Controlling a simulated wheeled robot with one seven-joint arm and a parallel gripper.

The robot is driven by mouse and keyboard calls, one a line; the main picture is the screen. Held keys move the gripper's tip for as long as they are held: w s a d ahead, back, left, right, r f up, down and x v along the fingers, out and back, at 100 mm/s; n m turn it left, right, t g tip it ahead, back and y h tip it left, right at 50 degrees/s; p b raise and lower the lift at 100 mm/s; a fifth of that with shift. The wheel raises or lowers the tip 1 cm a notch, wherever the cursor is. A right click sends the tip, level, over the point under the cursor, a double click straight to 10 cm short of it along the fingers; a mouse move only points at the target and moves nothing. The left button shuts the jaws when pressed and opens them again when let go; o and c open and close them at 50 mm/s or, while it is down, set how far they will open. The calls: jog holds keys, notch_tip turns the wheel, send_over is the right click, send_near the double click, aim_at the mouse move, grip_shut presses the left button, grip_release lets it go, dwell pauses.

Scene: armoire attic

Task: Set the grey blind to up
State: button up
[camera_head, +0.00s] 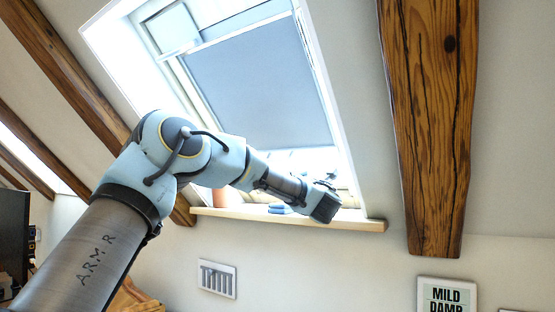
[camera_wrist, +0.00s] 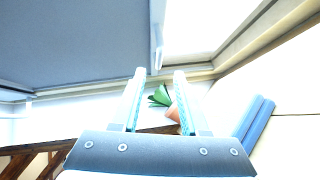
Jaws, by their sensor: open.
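The grey blind (camera_head: 262,85) hangs in the slanted roof window and is drawn down over most of the glass. A strip of bright glass shows below its lower edge. In the wrist view the blind (camera_wrist: 70,40) fills the upper left, and a pale bar (camera_wrist: 157,35) runs along its near edge. My gripper (camera_wrist: 160,72) is open, with nothing held between its fingers. The bar's end lies just beyond the fingertips; I cannot tell whether they touch. In the head view my gripper (camera_head: 326,204) is by the lower right of the window, below the blind, its fingers not clearly visible.
A wooden sill (camera_head: 352,222) runs under the window, with blue folded things (camera_head: 280,208) on it. A green plant (camera_wrist: 160,96) shows behind the fingers.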

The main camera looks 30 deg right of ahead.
aim_at(279, 160)
jog(key=p+x, duration=0.5)
jog(key=x, duration=0.3)
jog(key=shift+w+r, duration=0.3)
jog(key=shift+w, duration=0.45)
grip_shut()
dwell(0.6)
